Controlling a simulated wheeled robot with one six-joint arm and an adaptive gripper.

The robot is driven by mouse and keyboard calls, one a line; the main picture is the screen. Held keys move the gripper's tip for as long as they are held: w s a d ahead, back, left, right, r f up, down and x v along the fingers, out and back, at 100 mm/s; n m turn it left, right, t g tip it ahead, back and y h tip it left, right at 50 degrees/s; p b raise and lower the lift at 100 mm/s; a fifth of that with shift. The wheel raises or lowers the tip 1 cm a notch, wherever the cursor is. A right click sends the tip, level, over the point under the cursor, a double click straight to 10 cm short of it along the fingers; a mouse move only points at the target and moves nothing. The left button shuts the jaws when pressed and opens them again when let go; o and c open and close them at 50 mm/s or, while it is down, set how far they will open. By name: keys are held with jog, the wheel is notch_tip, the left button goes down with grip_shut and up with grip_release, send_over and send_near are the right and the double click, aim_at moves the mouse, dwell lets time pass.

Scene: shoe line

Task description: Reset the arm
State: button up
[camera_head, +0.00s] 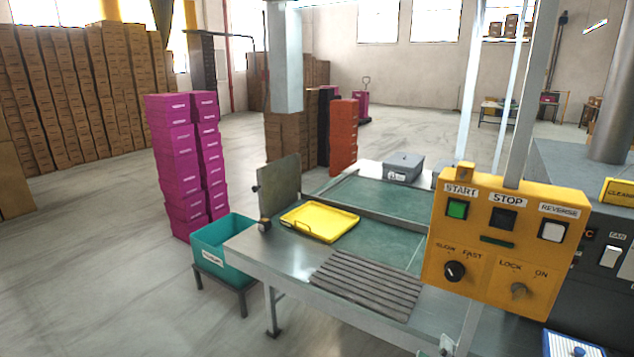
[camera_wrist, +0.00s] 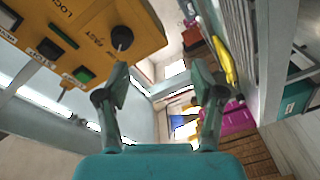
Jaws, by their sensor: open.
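My gripper (camera_wrist: 161,82) shows in the wrist view with its two fingers spread apart and nothing between them. The wrist picture is turned over, with the yellow control box (camera_wrist: 85,22) at the upper left, close to the left finger. My gripper and arm do not show in the head view. There the control box (camera_head: 507,240) stands at the right, with a lit green START button (camera_head: 457,208), a dark STOP button (camera_head: 503,219), a white REVERSE button (camera_head: 553,231) and two black and grey knobs.
A metal conveyor table (camera_head: 282,264) holds a yellow tray (camera_head: 322,223) and a grey lidded box (camera_head: 404,166). A teal bin (camera_head: 216,257) stands beside it on a low stand. Magenta boxes (camera_head: 172,155) are stacked behind. Metal posts rise near the control box. The floor at left is clear.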

jog(key=s+a+f+y, duration=0.3)
jog(key=s+f, duration=0.4)
jog(key=s, duration=0.4)
jog(key=s+a+f+y, duration=0.2)
jog(key=s+f+y, duration=0.1)
jog(key=s+f, duration=0.55)
jog(key=s+r+m+y, duration=0.1)
jog(key=s+r+m, duration=0.2)
jog(key=s, duration=0.9)
jog(key=s+a+r+m+g+y, duration=0.1)
jog(key=s+r+m, duration=0.2)
jog(key=s, duration=1)
jog(key=shift+a+r+m, duration=0.3)
jog(key=shift+r+m, duration=0.1)
jog(key=shift+r, duration=0.55)
